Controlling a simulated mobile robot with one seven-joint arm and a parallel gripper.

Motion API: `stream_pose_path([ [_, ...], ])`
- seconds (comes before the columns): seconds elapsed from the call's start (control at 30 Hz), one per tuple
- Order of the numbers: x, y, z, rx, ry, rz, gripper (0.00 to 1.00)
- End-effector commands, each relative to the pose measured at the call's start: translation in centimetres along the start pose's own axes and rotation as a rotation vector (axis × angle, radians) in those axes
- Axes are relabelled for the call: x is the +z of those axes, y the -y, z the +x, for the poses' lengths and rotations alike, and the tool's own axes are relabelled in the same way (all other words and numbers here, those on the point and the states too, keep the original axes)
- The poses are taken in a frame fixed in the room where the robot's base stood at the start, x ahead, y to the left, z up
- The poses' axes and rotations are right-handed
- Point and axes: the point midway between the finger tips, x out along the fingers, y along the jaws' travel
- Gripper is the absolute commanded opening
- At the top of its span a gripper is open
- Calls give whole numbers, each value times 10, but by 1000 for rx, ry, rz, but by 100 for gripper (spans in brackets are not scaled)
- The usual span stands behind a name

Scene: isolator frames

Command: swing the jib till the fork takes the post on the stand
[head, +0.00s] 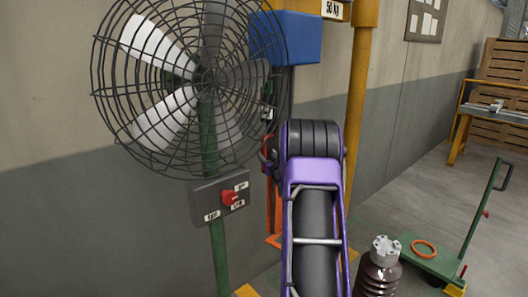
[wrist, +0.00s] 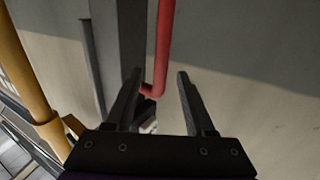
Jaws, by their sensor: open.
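The jib's yellow column (head: 358,95) stands by the wall, with a beam marked 50 KG (head: 333,9) at its top. A brown ribbed post with a grey metal cap (head: 385,247) stands at the bottom right; its foot is cut off. I cannot make out the fork or the stand. My gripper (wrist: 161,74) is open in the wrist view. A red bar (wrist: 164,45) comes down between the fingertips in the picture and bends left at its lower end; its depth relative to the fingers is unclear. In the head view my purple arm hides the gripper.
A caged fan (head: 190,80) on a green pole stands close at left, with a grey switch box (head: 219,196) below. A blue box (head: 290,38) is behind it. A green trolley (head: 432,262) carrying an orange ring stands at right, with open floor beyond.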

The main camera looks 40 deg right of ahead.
Motion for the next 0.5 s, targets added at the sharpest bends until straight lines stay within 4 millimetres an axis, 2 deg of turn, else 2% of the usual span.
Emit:
stream_pose_path([
  [0.2,0,1,30,-1,0,0,55],
  [0.5,0,0,46,0,1,1,55],
])
